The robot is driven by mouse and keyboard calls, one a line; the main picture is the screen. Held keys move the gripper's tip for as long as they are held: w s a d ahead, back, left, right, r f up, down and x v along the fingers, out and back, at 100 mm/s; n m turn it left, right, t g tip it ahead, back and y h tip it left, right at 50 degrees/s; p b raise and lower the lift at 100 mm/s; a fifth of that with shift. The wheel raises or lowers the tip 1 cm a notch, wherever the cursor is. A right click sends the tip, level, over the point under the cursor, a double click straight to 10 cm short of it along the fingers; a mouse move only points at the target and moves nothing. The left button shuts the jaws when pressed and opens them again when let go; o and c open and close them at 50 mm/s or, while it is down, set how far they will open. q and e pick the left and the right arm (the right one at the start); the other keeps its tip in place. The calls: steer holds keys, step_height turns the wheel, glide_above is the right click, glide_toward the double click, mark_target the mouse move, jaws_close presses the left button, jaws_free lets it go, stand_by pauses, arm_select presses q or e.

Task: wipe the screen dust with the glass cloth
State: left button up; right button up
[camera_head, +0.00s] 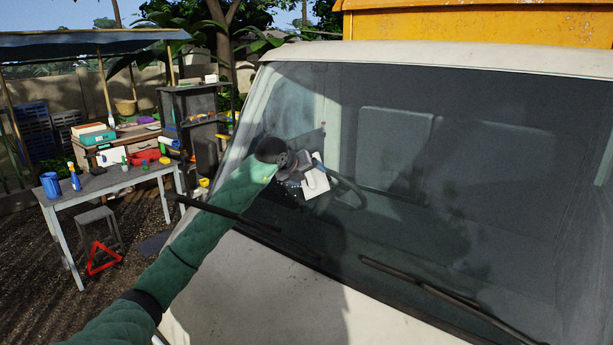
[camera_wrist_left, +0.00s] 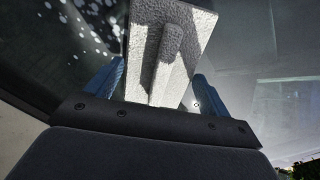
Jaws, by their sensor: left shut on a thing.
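The truck's windscreen (camera_head: 470,150) fills the right of the head view, with a hazy patch at its upper left. My left gripper (camera_head: 296,172) is in front of the glass at its left side. It is shut on the glass cloth (camera_head: 316,182), a pale, textured piece. In the left wrist view the cloth (camera_wrist_left: 196,45) stands up between the two blue fingers of my left gripper (camera_wrist_left: 157,88). White specks (camera_wrist_left: 85,25) show on the dark glass beside it. I cannot tell whether the cloth touches the glass. My right gripper is not in view.
Two wipers (camera_head: 450,300) lie along the bottom of the windscreen, one partly behind my left arm. A table (camera_head: 115,180) with a blue cup (camera_head: 51,185) and a spray bottle (camera_head: 74,177) stands at the left. A red triangle (camera_head: 102,260) is on the ground.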

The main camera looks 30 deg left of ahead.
arm_select(q)
steer(key=shift+w+f, duration=0.15)
steer(key=shift+w, duration=0.05)
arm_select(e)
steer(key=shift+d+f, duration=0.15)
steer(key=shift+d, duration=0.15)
